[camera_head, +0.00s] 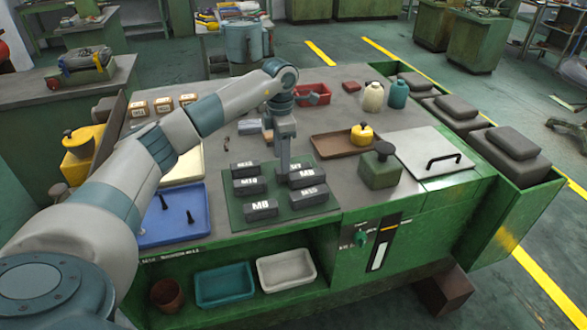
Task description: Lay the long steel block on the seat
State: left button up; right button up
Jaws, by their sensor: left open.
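My left gripper (284,170) points straight down over the green mat (237,212), between the two columns of dark grey blocks. It is open, and I see nothing held in it. Several labelled blocks lie on the mat, among them an M8 block (261,210), an M10 block (249,186) and an M15 block (309,197). A plain grey block (249,127) lies behind the mat, left of my wrist. I cannot tell which block is the long steel one, and I cannot make out the seat. My right gripper is not in view.
A blue tray (168,238) holding dark pins is left of the mat. A green canister (379,166), a brown tray (330,146) with a yellow weight (362,134) and a light handled plate (424,157) stand to the right. My left arm hides part of the bench.

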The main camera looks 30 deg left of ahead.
pick_arm(q)
jog(key=shift+f, duration=0.3)
jog(key=shift+a+f+p, duration=0.2)
jog(key=shift+f+p, duration=0.35)
jog(key=shift+p, duration=0.15)
notch_tip(320, 180, down, 3)
jog(key=shift+a+r+p, duration=0.1)
jog(key=shift+a+p, duration=0.05)
jog(key=shift+p, duration=0.75)
jog(key=shift+f, duration=0.65)
jog(key=shift+r, duration=0.1)
grip_shut()
